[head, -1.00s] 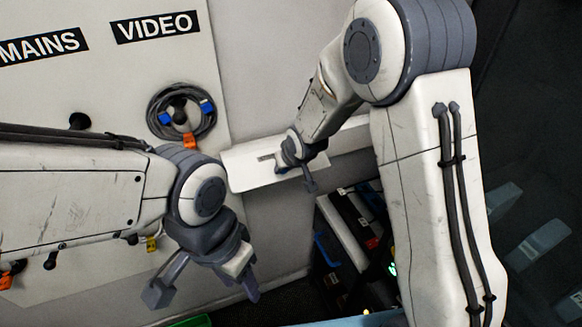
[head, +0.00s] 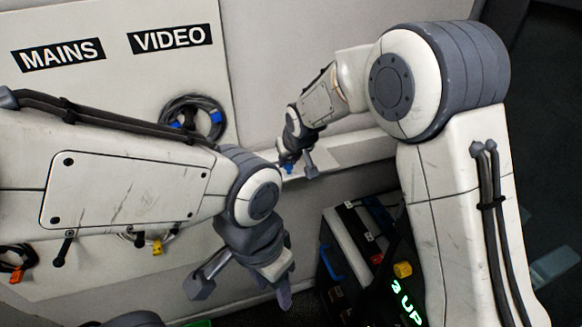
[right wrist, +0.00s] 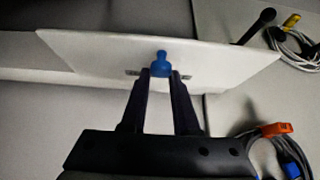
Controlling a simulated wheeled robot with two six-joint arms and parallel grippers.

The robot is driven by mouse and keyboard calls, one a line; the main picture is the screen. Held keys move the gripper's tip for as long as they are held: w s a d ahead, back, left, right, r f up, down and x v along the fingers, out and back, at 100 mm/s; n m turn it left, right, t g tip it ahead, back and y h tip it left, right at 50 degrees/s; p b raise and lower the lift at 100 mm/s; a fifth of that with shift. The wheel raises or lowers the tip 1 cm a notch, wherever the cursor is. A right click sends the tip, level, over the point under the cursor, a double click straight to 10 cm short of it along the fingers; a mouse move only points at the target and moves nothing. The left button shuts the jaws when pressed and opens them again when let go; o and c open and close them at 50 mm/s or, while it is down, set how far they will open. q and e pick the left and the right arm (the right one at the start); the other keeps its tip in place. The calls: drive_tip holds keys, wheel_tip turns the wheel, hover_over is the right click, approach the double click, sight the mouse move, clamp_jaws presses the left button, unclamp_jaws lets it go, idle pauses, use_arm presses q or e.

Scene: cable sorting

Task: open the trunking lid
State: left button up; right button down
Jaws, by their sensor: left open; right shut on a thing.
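The trunking lid (right wrist: 100,55) is a pale flat panel with a small blue knob (right wrist: 161,63) on it. In the right wrist view, the two dark fingers of my right gripper (right wrist: 159,76) are closed on the knob. In the head view, my right gripper (head: 297,168) is at the lid (head: 325,160), a bit of blue (head: 288,169) showing at its fingers. Part of the lid is hidden by the arms there. My left gripper (head: 243,289) is open and empty, lower down, apart from the lid.
A board with MAINS (head: 58,55) and VIDEO (head: 170,39) labels carries coiled cables (head: 192,118) on pegs at the left. A dark case (head: 340,262) with a blue handle and a yellow item (head: 403,269) stand below the lid.

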drive_tip(key=shift+w+a+r, duration=0.15)
drive_tip(key=shift+w+r, duration=0.3)
drive_tip(key=shift+r, duration=0.05)
drive_tip(key=c, duration=0.6)
unclamp_jaws()
drive_tip(key=shift+f, duration=0.15)
drive_tip(key=shift+s, duration=0.1)
drive_tip(key=p+v, duration=0.4)
drive_tip(key=v, duration=0.6)
drive_tip(key=shift+s, duration=0.1)
